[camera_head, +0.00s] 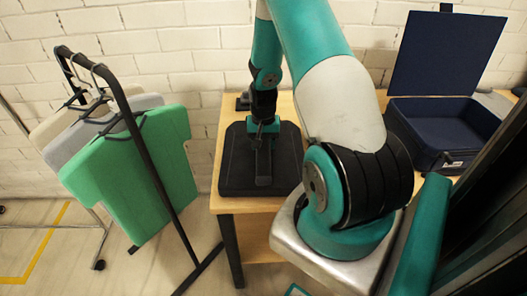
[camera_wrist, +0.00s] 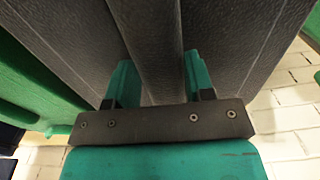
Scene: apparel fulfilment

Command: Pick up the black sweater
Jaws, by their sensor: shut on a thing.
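The black sweater (camera_head: 286,165) is a flat dark slab over the wooden table in the head view, below my forearm. In the wrist view its dark grey, grained surface (camera_wrist: 235,45) fills most of the picture, with a raised ridge running between my fingers. My gripper (camera_head: 263,135) is over the middle of the sweater. Its two teal fingers (camera_wrist: 157,78) stand on either side of the ridge, and it is shut on the sweater. I cannot tell whether the sweater touches the table or is slightly above it.
The wooden table (camera_head: 229,198) stands against a white brick wall. An open dark blue suitcase (camera_head: 443,125) sits on its right. A black rack (camera_head: 150,165) at left carries green (camera_head: 135,165), grey and beige garments on hangers. The floor between rack and table is mostly clear.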

